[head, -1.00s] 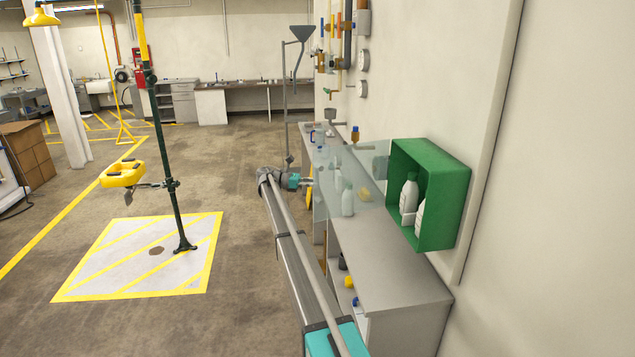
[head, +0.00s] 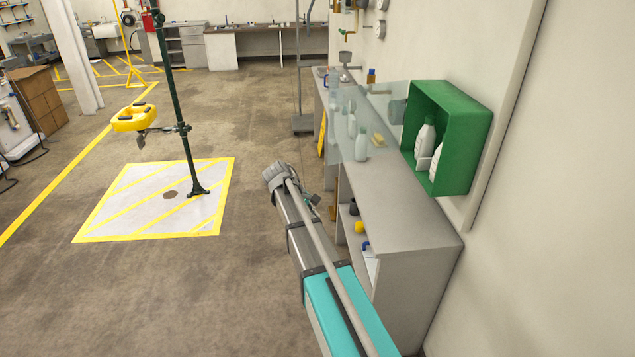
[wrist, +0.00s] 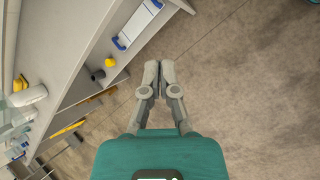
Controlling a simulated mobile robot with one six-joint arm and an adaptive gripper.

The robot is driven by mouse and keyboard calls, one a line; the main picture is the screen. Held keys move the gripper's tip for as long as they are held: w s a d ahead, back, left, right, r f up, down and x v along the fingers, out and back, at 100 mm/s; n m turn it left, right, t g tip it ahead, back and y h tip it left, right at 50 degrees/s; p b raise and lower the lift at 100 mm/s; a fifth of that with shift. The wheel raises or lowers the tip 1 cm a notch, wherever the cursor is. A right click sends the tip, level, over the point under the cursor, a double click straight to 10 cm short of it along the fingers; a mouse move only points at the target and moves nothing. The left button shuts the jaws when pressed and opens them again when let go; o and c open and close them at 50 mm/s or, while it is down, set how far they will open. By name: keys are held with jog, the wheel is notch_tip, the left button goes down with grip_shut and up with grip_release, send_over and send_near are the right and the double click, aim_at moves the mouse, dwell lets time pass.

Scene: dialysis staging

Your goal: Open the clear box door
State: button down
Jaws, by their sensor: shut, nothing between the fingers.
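A green wall box (head: 470,128) hangs on the right wall above the counter in the head view. Its clear door (head: 366,112) stands swung out to the left of the box, over the counter, and the front of the box is uncovered. Two white bottles stand inside, one of them a white bottle (head: 425,143) near the opening. My gripper (wrist: 158,76) is shut and empty in the wrist view, over the floor beside the counter shelves. In the head view my arm hides most of the gripper, which is left of the counter and apart from the door.
A grey counter (head: 405,205) runs along the right wall with bottles and a yellow sponge (head: 378,140) on it. Open shelves below hold small items, including a yellow one (head: 359,227). A green post (head: 177,100) stands on a yellow-striped floor patch. Floor left of my arm is clear.

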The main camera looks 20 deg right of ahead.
jog(key=s+a+f+m+y, duration=0.1)
jog(key=s+a+m+y, duration=0.1)
jog(key=s+a, duration=0.2)
jog(key=s+a+f+m+t+y, duration=0.1)
jog(key=s+a+f+m+y, duration=0.1)
jog(key=s, duration=0.8)
jog(key=s+a+f+m+y+b, duration=0.1)
jog(key=s+a+m+y, duration=0.1)
jog(key=s+a, duration=0.3)
jog(key=shift+s+a+f+t+y, duration=0.15)
jog(key=shift+s+a+t+y, duration=0.2)
jog(key=shift+s, duration=0.6)
jog(key=shift+s, duration=0.15)
